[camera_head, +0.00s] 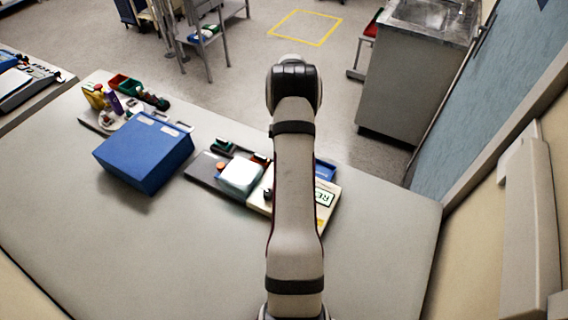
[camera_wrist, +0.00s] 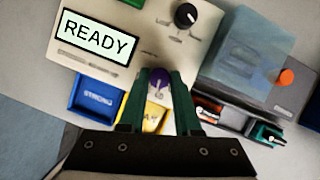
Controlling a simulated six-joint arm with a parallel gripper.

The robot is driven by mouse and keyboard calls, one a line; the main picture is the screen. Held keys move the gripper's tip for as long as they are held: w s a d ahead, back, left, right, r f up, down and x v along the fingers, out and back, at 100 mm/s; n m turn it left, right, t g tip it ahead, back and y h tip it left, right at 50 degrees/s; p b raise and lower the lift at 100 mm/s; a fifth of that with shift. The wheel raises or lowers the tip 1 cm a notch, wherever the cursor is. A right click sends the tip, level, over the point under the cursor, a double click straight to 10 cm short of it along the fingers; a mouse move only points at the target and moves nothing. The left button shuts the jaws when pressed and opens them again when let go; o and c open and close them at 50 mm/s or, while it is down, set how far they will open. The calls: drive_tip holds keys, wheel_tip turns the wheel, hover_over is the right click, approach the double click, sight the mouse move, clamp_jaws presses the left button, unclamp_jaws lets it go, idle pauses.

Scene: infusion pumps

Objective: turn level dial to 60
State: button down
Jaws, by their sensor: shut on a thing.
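The cream pump panel (camera_head: 324,202) is partly hidden behind my arm in the head view. In the wrist view its READY display (camera_wrist: 95,38) and a black dial (camera_wrist: 186,15) with a pale pointer line and small marks around it are visible. My gripper (camera_wrist: 160,78) has its two green fingers closed around a purple round knob (camera_wrist: 158,77) at the panel's lower edge. I cannot read a number at either the black dial or the purple knob. My gripper is hidden in the head view.
A translucent box (camera_wrist: 250,50) and an orange knob (camera_wrist: 286,77) sit right of the panel. A blue tray (camera_wrist: 97,97) labelled STRONG and a yellow tray (camera_wrist: 155,118) lie below it. A large blue box (camera_head: 145,152) stands left; the front of the table is clear.

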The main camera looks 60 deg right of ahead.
drive_tip(key=shift+n+g, duration=0.5)
drive_tip(key=shift+n, duration=0.8)
drive_tip(key=shift+n+h, duration=0.3)
drive_tip(key=c, duration=0.6)
unclamp_jaws()
drive_tip(key=v, duration=1.5)
drive_tip(key=shift+w+r, duration=0.2)
drive_tip(key=shift+r, duration=0.15)
